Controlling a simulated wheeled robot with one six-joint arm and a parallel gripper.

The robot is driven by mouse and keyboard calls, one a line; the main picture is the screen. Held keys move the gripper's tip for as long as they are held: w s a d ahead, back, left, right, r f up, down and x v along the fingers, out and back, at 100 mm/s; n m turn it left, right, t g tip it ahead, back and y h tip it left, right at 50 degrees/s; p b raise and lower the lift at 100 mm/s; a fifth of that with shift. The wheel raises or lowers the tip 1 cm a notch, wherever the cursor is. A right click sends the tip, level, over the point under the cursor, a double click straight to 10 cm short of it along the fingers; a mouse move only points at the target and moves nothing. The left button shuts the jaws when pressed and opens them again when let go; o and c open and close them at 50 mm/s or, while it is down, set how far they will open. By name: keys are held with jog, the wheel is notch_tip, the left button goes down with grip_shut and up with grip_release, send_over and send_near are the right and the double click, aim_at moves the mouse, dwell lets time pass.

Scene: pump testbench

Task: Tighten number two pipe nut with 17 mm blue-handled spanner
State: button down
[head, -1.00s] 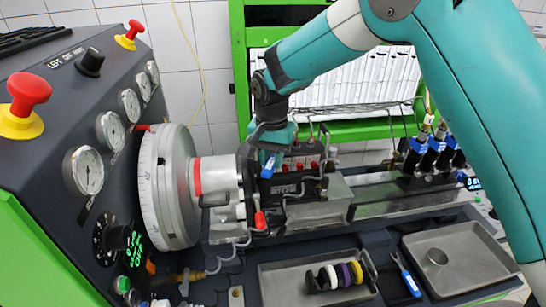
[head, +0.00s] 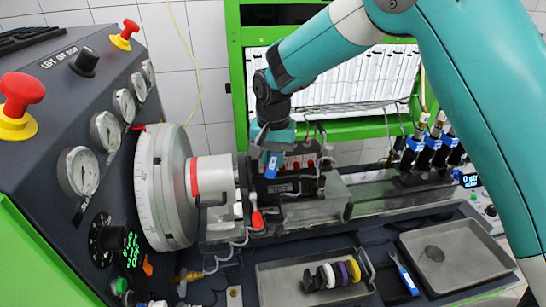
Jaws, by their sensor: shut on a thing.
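My gripper (head: 272,148) is above the left end of the dark pump block (head: 287,185), in front of the green rack. It is shut on the blue-handled spanner, and its short blue handle (head: 273,165) shows just below the fingers. The spanner's jaw end is hidden or too small to make out. Red fittings (head: 302,163) and thin metal pipes stand on top of the pump, just right of the gripper. I cannot tell which nut is number two, nor whether the spanner touches any nut.
A large graduated wheel (head: 163,187) and coupling stand left of the pump. Injectors (head: 430,150) stand at the right.

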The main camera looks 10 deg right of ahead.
aim_at(269, 172)
jog(key=shift+s, duration=0.1)
jog(key=shift+s+a+b, duration=0.15)
jog(key=shift+s+a, duration=0.15)
jog(key=shift+s, duration=0.55)
jog(key=shift+s+a+b, duration=0.2)
jog(key=shift+s+a, duration=0.1)
jog(key=shift+s, duration=0.5)
jog(key=shift+s+a+b, duration=0.15)
jog(key=shift+s+a, duration=0.15)
jog(key=shift+s, duration=0.55)
jog(key=shift+r, duration=0.1)
jog(key=s+r+p, duration=0.2)
jog(key=r, duration=0.1)
jog(key=s+a+r+p, duration=0.1)
jog(key=r, duration=0.1)
jog(key=shift+f, duration=0.1)
